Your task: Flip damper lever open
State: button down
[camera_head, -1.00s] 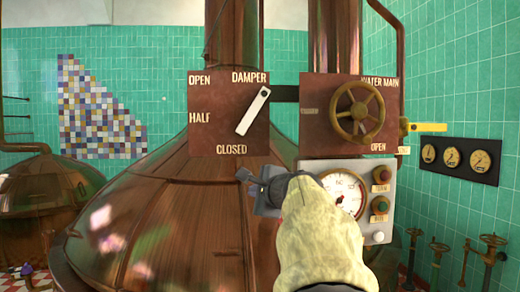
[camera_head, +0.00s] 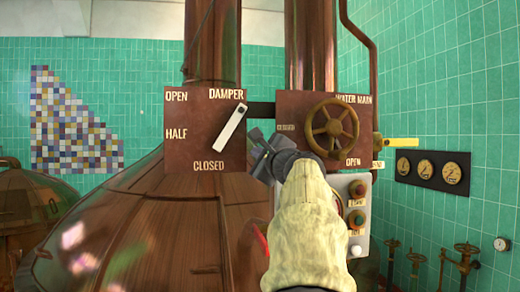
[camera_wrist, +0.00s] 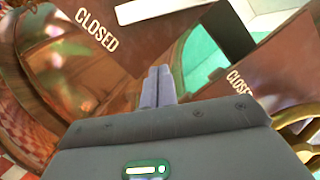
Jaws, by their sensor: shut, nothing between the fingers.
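The damper lever (camera_head: 231,127) is a white bar on a dark red plate (camera_head: 180,149) marked OPEN, HALF and CLOSED. It slants from its pivot at upper right down to the left, its free end above the CLOSED label (camera_head: 208,166). My gripper (camera_head: 257,144) is shut and empty, to the right of the lever's lower end and apart from it in the picture. In the wrist view my shut fingers (camera_wrist: 157,86) point towards the gap between two plates. A white bar at the top edge there looks like the lever (camera_wrist: 165,9).
A brass valve wheel (camera_head: 333,129) on the water main plate stands close to the right of my gripper. A yellow handle (camera_head: 400,142) and a black panel of gauges (camera_head: 433,173) are farther right. A large copper kettle (camera_head: 130,210) fills the lower left.

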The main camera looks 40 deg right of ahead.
aim_at(232, 140)
jog(key=p+x, duration=0.1)
jog(key=x, duration=0.2)
jog(key=p+x, duration=0.2)
jog(key=x, duration=0.1)
jog(key=shift+w+r, duration=0.15)
jog(key=shift+r, duration=0.1)
jog(key=a+r+p, duration=0.1)
jog(key=w+a, duration=0.1)
jog(key=shift+w+a+r+p, duration=0.15)
jog(key=shift+a+r+p, duration=0.2)
jog(key=shift+r, duration=0.05)
jog(key=shift+w+a, duration=0.15)
jog(key=shift+a, duration=0.1)
jog(key=shift+w+d+f, duration=0.1)
jog(key=shift+d, duration=0.1)
jog(key=shift+a, duration=0.15)
